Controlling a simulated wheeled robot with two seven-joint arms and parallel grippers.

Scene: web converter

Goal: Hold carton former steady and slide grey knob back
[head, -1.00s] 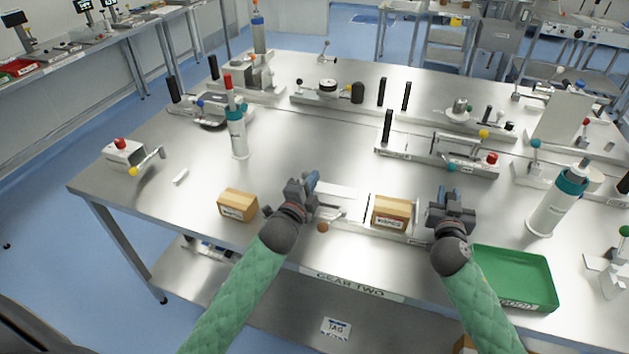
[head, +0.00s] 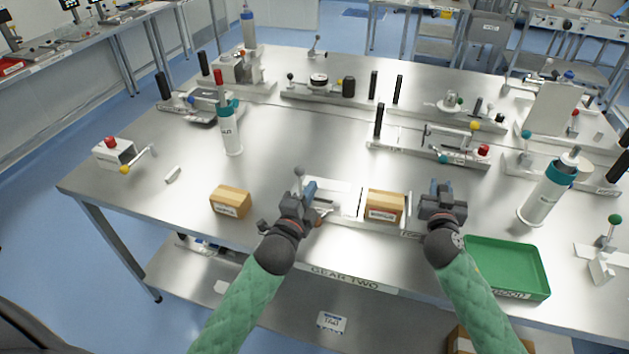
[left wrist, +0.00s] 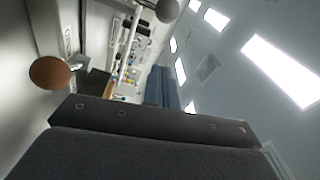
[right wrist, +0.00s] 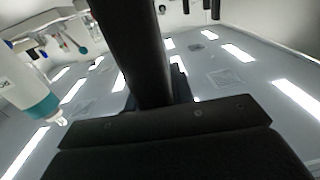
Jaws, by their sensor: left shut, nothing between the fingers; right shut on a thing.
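The carton former (head: 345,222) lies along the table's front edge, with a white plate (head: 330,185) and a brown carton (head: 385,206) on it. The grey knob (head: 299,171) shows just beyond my left gripper (head: 308,188); in the left wrist view the grey knob (left wrist: 167,10) is at the top edge. My left gripper is shut and empty; contact with the knob cannot be told. A brown ball knob (left wrist: 50,73) is close by on the left in that view. My right gripper (head: 441,190) is shut on a black upright handle (right wrist: 130,50) at the former's right end.
A loose carton (head: 230,202) lies left of my left gripper. A green tray (head: 507,265) is right of my right gripper. A white bottle (head: 549,190) stands behind the tray, another bottle (head: 229,130) at back left. The table's middle is clear behind the former.

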